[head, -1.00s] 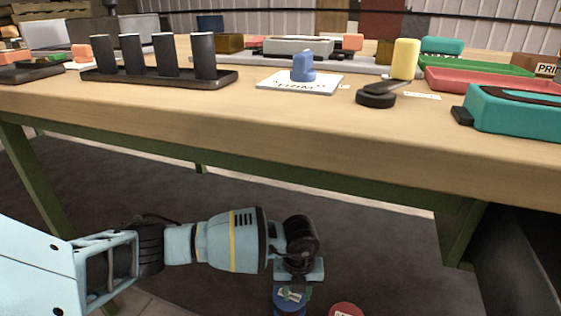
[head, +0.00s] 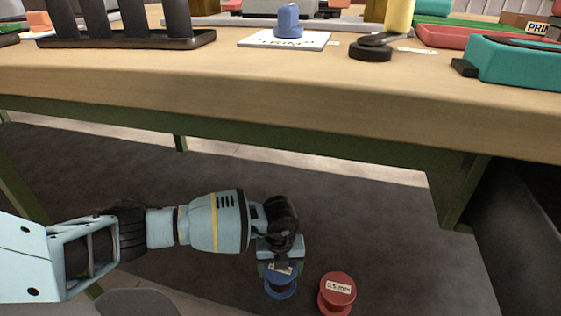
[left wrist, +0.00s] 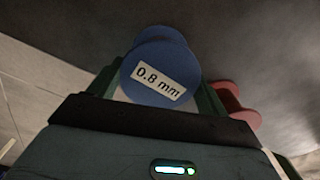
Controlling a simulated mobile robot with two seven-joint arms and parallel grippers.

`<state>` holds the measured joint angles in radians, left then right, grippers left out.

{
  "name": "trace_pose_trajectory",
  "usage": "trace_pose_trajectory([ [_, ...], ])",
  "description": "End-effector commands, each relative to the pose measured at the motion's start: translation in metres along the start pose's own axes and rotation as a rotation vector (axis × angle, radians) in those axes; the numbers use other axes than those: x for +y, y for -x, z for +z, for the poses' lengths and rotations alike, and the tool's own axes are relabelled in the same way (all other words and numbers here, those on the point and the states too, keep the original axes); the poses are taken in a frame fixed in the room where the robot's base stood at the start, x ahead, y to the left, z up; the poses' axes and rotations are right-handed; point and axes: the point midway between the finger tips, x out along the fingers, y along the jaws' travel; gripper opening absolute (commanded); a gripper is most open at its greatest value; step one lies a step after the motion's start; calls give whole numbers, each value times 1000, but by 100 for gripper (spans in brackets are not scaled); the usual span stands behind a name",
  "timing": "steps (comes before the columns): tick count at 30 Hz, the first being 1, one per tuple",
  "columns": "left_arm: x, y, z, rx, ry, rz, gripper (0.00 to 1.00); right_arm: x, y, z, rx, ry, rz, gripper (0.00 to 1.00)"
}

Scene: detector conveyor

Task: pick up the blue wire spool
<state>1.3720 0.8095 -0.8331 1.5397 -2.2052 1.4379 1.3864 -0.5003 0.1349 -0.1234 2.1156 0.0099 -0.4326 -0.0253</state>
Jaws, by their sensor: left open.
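The blue wire spool (head: 281,284) stands on the dark floor mat below the table. In the left wrist view the blue wire spool (left wrist: 158,75) shows its top flange with a "0.8 mm" label. My left gripper (head: 280,268) is open above and around it, pointing down. In the left wrist view the fingers of my left gripper (left wrist: 160,92) lie on both sides of the spool; whether they touch it I cannot tell. The spool's lower part is partly hidden there. My right gripper is not in view.
A red spool (head: 337,292) labelled "0.5 mm" stands just right of the blue one. The wooden table (head: 250,85) with green legs (head: 180,143) overhangs the far side. The dark mat (head: 380,210) is otherwise clear around the spools.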

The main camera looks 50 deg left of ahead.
Motion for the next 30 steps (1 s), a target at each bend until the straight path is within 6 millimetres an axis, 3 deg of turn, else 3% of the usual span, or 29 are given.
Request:
trace_pose_trajectory([
  [7, 0, -36, 0, 0, 0, 1, 77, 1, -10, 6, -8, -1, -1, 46],
  [15, 0, -40, 0, -1, 0, 0, 77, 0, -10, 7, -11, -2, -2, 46],
  [25, 0, -40, 0, 0, 0, 1, 36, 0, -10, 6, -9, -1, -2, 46],
  [30, 0, -39, 1, -2, 0, -2, 34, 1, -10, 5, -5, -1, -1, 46],
])
